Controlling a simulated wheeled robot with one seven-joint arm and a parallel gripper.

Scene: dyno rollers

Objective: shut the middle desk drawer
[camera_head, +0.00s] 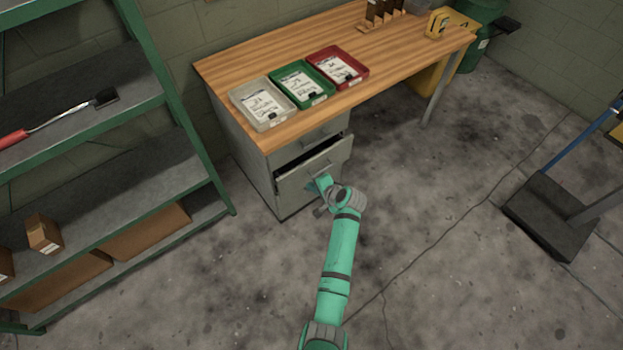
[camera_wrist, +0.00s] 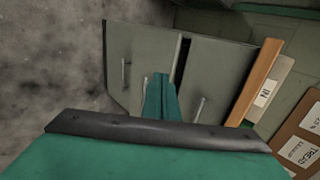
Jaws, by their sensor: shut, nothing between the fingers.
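The grey desk's middle drawer (camera_head: 300,186) is partly open, with a dark gap along its top edge and its front standing out from the pedestal. Its front also shows in the wrist view (camera_wrist: 140,62), turned sideways, with a thin bar handle. The drawer front above (camera_head: 308,139) sits flush and looks shut. My gripper (camera_head: 320,184) is shut and empty, in front of the middle drawer. In the wrist view its teal fingers (camera_wrist: 160,92) overlap the drawer front near its upper edge. Whether they touch it I cannot tell.
Three paper trays, white (camera_head: 287,117), green (camera_head: 325,95) and red (camera_head: 361,77), stand on the wooden desktop (camera_head: 405,58). A green shelf rack (camera_head: 190,150) stands left of the desk. A dustpan (camera_head: 548,215) is at the right. The floor before the desk is clear.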

